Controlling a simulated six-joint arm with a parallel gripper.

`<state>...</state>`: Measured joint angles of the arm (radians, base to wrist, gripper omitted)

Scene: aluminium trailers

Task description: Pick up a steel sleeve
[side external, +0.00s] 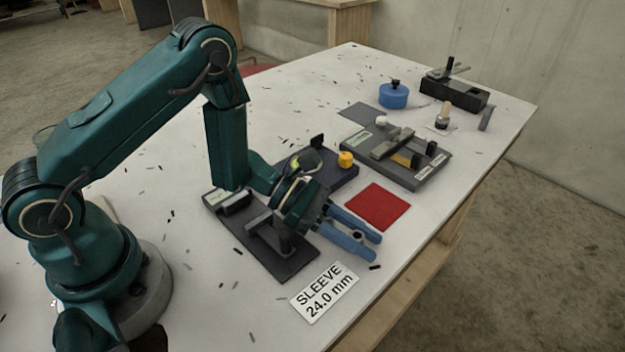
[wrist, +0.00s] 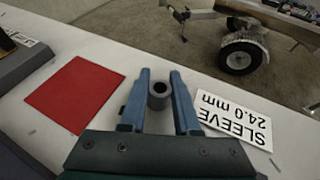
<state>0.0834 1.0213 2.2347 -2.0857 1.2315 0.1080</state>
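A grey steel sleeve (wrist: 158,98), a short ring-shaped piece with a dark bore, stands upright between the fingers in the wrist view. In the side view only a small part of the sleeve (side external: 357,235) shows between the blue fingers; the near finger hides the rest. My gripper (side external: 366,248) is low over the table near its right edge, fingers lying nearly level. In the wrist view my gripper (wrist: 159,82) has its fingers apart, one on each side of the sleeve. The gaps beside it are very narrow, and I cannot tell whether either finger touches it.
A white "SLEEVE 24.0 mm" label (side external: 324,292) lies beside the gripper. A red square (side external: 376,207) lies on its other side. Dark fixtures (side external: 282,262) stand under the wrist and farther back (side external: 428,177). A blue round container (side external: 393,96) stands behind. Small dark scraps dot the table.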

